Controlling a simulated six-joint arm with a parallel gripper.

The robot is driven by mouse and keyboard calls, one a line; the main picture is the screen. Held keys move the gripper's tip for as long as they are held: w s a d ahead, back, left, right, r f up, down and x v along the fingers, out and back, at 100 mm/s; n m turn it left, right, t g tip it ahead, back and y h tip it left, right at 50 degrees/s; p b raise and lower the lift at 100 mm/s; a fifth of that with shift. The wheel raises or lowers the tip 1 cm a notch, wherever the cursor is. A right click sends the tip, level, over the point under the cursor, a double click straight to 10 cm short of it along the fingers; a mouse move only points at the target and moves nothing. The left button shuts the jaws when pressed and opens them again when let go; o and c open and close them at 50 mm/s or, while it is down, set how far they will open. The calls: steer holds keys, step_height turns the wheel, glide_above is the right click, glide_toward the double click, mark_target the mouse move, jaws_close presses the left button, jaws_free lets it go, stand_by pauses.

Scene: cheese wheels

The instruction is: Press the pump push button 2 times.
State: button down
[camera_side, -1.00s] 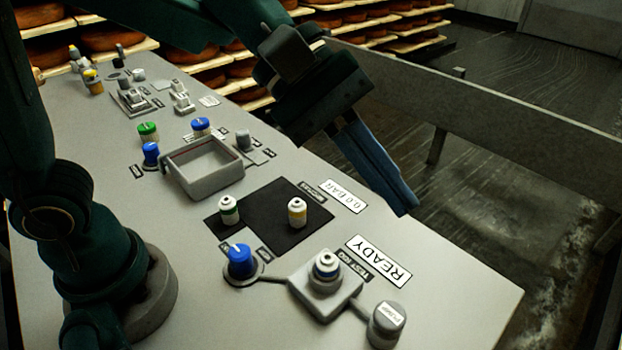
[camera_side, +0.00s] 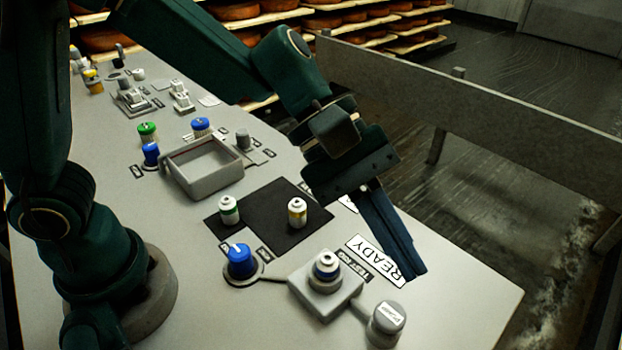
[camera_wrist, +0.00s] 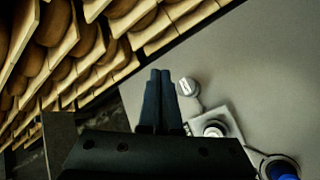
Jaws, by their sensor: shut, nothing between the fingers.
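The pump push button (camera_side: 386,322) is a grey round button with a white label on its top, near the front right of the panel. It also shows in the wrist view (camera_wrist: 188,87), just right of my fingertips. My gripper (camera_side: 416,274) is shut and empty, its fingers pointing down above the panel's right edge, behind and above the button and apart from it. In the wrist view the two fingers (camera_wrist: 159,74) lie together. A light grey block (camera_side: 325,287) beside the button holds a white vial with a blue band (camera_side: 326,265).
A blue knob (camera_side: 240,260) stands left of the block. Two vials (camera_side: 229,210) (camera_side: 297,212) stand on a black mat (camera_side: 277,236). A READY label (camera_side: 386,258) lies near my fingers. An open grey tray (camera_side: 203,174) is farther back. A rail (camera_side: 480,100) runs behind the panel.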

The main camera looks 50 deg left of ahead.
mark_target(398, 316)
steer(key=shift+f, duration=3.5)
steer(key=shift+f, duration=0.1)
steer(key=shift+f, duration=0.3)
steer(key=shift+f, duration=0.9)
steer(key=shift+r, duration=1.35)
steer(key=shift+r, duration=2.5)
